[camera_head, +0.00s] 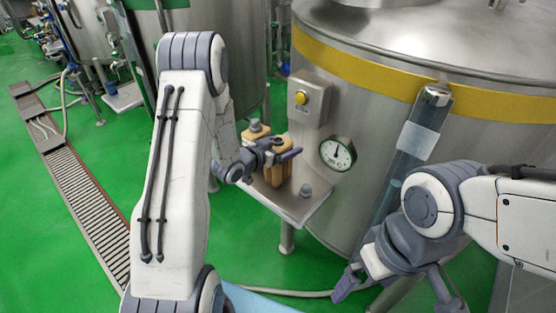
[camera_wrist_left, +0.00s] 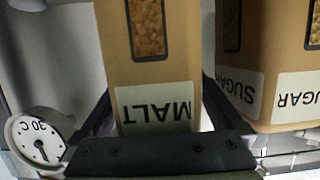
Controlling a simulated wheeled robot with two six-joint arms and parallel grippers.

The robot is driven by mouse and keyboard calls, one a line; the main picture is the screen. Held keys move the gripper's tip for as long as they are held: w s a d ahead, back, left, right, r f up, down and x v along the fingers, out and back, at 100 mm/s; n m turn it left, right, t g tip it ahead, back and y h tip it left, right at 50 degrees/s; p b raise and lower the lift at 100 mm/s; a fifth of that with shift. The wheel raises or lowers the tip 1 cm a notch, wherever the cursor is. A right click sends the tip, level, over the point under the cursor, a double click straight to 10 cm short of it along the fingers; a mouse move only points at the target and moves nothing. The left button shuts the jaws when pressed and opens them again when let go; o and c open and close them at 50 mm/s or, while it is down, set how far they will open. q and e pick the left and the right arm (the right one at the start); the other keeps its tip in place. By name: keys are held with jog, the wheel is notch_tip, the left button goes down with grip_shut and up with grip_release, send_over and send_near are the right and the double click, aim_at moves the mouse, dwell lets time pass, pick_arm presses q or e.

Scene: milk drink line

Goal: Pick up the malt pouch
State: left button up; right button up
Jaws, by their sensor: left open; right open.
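The malt pouch (camera_wrist_left: 152,75) is a tan block with a dark window and a white MALT label, upside down in the left wrist view. In the head view the malt pouch (camera_head: 279,176) stands on a metal shelf (camera_head: 310,208) by the tank. My left gripper (camera_head: 278,153) is at the pouch, jaws open, one finger on each side of it. The wrist view shows the left gripper (camera_wrist_left: 158,125) around the pouch; I cannot tell whether the fingers touch it. My right gripper (camera_head: 396,292) is open and empty, low in front of the tank.
A sugar pouch (camera_wrist_left: 262,65) stands close beside the malt, right of it in the wrist view. The tank (camera_head: 400,120) rises behind the shelf, with a dial gauge (camera_head: 338,153) and a yellow-button box (camera_head: 305,98). Green floor (camera_head: 60,230) lies open at left.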

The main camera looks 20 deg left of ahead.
pick_arm(q)
grip_shut()
jog(key=shift+r, duration=0.1)
